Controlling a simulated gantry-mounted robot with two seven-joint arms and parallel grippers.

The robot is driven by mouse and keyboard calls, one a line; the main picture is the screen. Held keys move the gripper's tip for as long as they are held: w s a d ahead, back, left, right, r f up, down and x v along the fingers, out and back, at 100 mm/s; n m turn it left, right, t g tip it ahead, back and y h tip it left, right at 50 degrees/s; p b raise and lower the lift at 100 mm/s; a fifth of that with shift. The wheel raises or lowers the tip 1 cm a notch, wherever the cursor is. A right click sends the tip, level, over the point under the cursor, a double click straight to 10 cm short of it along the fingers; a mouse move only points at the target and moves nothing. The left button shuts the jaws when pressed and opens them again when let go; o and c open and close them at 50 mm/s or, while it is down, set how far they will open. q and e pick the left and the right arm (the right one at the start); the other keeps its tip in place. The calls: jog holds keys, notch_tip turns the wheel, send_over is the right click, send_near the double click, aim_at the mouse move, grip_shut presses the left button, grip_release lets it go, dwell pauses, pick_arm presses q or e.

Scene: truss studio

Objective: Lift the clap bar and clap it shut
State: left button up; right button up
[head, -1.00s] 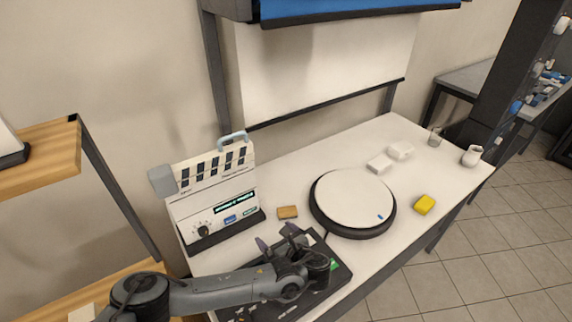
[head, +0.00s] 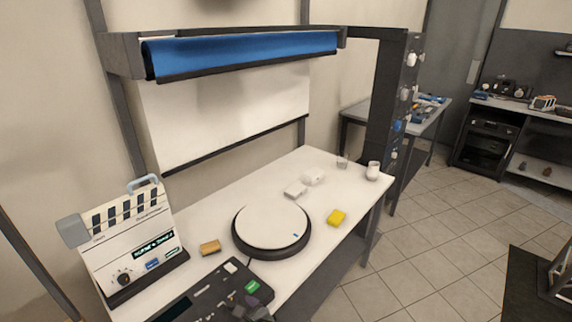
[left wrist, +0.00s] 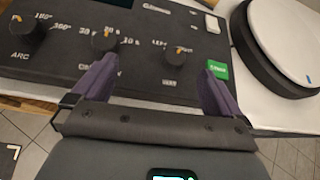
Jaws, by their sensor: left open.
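The clapper device (head: 135,245) stands at the left of the white table in the head view. It has a white body with a dark knob and a small lit display. Its striped clap bar (head: 128,211) lies along the top, with a grey block at its left end and a light blue handle (head: 144,183) near its right end. My left gripper (head: 252,308) is at the bottom edge of the head view, well away from the bar. In the left wrist view its purple fingers (left wrist: 160,88) are apart and empty, over the control panel's near edge. My right gripper is not in view.
The dark control panel (head: 205,298) with knobs and a green label lies at the table's front. A round turntable (head: 271,226), a wooden block (head: 210,247), a yellow block (head: 337,217) and white blocks (head: 296,189) stand on the table. A blue roll (head: 240,53) hangs above.

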pick_arm(q)
jog(key=s+d+f+n+g+h, duration=0.25)
jog(key=s+d+n+h, duration=0.2)
jog(key=s, duration=0.45)
jog(key=s+d+f+n+g+h, duration=0.25)
jog(key=s+d+n, duration=0.2)
jog(key=s, duration=0.35)
jog(key=s+a+r+n+h, duration=0.2)
jog(key=s+a+r+n, duration=0.1)
jog(key=s+a+n, duration=1.45)
notch_tip(320, 180, up, 33)
jog(key=w+a+m+p, duration=0.1)
jog(key=w+m+p, duration=0.1)
jog(key=p, duration=3.1)
jog(key=shift+r+m+p, duration=0.15)
jog(key=shift+m+p, duration=0.2)
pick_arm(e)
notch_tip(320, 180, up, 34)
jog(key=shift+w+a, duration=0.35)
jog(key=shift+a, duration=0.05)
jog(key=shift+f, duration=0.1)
